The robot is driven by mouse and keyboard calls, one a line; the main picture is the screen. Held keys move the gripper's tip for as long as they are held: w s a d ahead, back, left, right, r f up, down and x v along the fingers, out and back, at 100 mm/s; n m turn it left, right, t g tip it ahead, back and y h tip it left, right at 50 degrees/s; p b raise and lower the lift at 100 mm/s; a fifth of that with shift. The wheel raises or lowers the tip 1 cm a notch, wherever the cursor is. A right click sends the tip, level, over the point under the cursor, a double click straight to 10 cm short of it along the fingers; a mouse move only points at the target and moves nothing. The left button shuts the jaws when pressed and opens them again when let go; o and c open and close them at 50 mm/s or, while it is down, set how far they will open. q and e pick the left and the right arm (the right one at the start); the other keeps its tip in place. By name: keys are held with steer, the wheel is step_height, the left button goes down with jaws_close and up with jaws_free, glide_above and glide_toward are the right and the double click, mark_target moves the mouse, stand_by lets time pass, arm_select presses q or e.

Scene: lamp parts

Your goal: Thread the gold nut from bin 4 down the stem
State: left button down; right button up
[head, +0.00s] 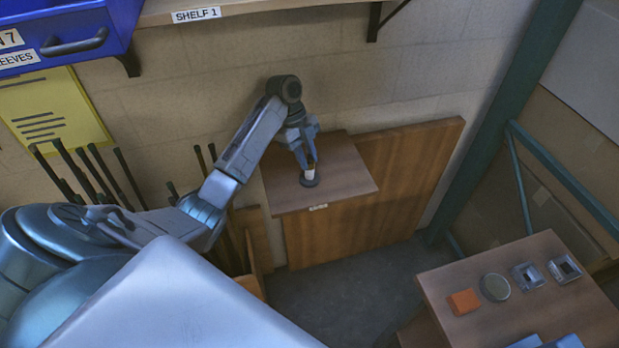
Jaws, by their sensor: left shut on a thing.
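My left gripper (308,163) points down over a small wooden table against the wall. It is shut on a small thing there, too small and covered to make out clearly. Just below the fingers is a short pale upright piece (310,173), perhaps part of the stem. It stands over a dark round base (309,182) on the table top. I cannot make out a gold nut or a bin marked 4. My right gripper is not in view.
The wooden table (345,185) has bare room right of the base. A second table (480,325) at lower right bears an orange block (464,301), a round tin (495,287) and two square metal pieces (526,276). A blue drawer (65,35) and a shelf (250,10) hang above.

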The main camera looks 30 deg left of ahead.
arm_select(q)
steer(key=shift+s+f, duration=0.15)
steer(key=shift+f, duration=0.1)
steer(key=c, duration=1.3)
jaws_free()
steer(key=shift+r, duration=0.15)
steer(key=shift+r, duration=0.1)
